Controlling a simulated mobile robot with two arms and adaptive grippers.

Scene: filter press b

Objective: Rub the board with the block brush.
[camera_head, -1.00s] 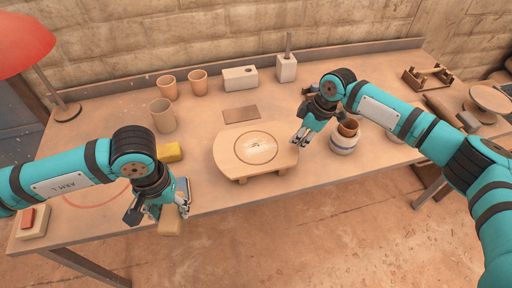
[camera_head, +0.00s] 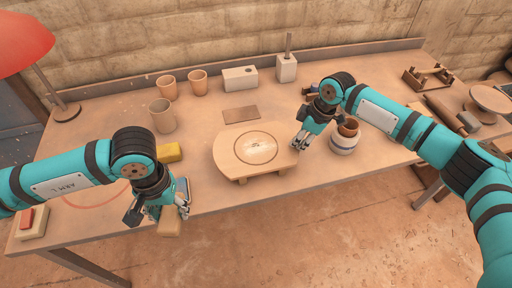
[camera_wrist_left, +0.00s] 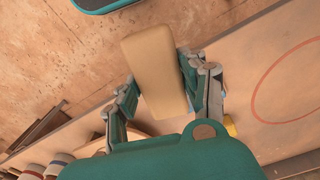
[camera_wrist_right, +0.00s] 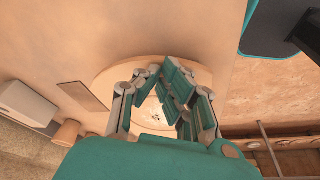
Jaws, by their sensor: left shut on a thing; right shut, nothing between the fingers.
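The board (camera_head: 252,163) is a pale, rounded wooden board on short feet near the table's front edge. A circle and a small dark mark show on its top. My left gripper (camera_head: 160,212) is shut on a plain tan block, which I take to be the block brush (camera_head: 171,223). It holds the block out by the front edge, left of the board and apart from it. The block (camera_wrist_left: 152,62) fills the space between the fingers in the left wrist view; no bristles show. My right gripper (camera_head: 301,141) is shut and empty, just right of the board; the board (camera_wrist_right: 112,72) lies beyond it.
A yellow block (camera_head: 169,152) lies between my left arm and the board. A white-and-blue jar (camera_head: 344,142) stands right of my right gripper. Cups (camera_head: 162,116), a flat brown plate (camera_head: 240,114) and pale holders (camera_head: 240,78) stand farther back. Bare tabletop lies left of the board.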

